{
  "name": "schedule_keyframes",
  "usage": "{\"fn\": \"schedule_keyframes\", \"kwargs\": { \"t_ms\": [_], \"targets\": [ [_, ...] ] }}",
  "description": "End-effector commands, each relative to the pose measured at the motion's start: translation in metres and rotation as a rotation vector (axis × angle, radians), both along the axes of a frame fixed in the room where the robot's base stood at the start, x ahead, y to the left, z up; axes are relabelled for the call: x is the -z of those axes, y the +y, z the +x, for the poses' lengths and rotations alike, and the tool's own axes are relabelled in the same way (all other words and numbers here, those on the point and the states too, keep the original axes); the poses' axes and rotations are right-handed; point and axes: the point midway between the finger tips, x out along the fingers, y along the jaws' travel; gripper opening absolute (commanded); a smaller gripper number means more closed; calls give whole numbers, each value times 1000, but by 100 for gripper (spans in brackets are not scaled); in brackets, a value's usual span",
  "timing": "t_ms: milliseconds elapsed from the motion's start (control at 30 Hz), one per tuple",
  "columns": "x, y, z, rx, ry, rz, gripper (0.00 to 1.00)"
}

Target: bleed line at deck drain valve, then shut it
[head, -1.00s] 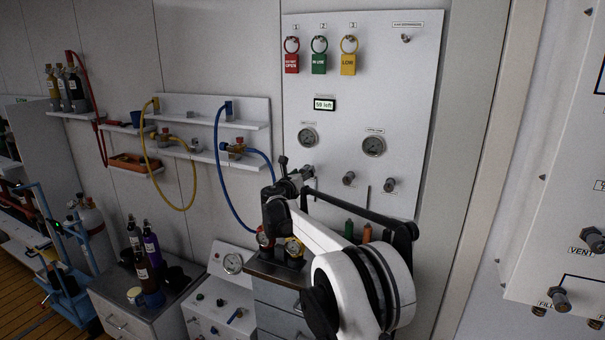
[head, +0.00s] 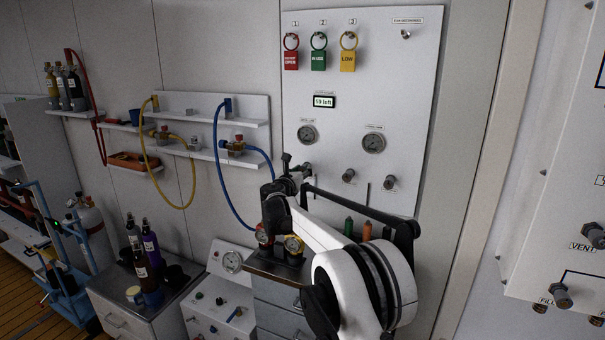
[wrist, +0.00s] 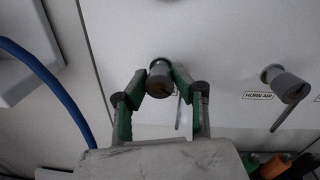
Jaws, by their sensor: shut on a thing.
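In the wrist view, my gripper (wrist: 160,86) has its two green-padded fingers closed around a grey valve knob (wrist: 160,71) on the white panel. A pale lever (wrist: 180,113) hangs below that knob, partly behind the right finger. No label for this knob is readable; my fingers cover part of the area around it. In the head view my gripper (head: 297,172) is at the left end of the panel's lower valve row, and my arm hides most of the knob. I cannot tell how far the valve is turned.
A second knob (wrist: 290,87) labelled HORN AIR is to the right. The white panel (head: 420,70) carries gauges (head: 373,143), hanging tags (head: 319,61) and a small display (head: 324,101). A blue hose (wrist: 50,85) curves close on my left. A drawer cabinet (head: 270,295) stands below.

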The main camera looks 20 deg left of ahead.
Motion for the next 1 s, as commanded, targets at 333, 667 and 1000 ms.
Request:
{"fn": "schedule_keyframes", "kwargs": {
  "t_ms": [333, 667, 1000],
  "targets": [
    [3, 1, -1, -3, -7, 301, 0],
    [2, 0, -1, -3, -15, 615, 0],
    [1, 0, -1, -4, -22, 937, 0]
  ]
}}
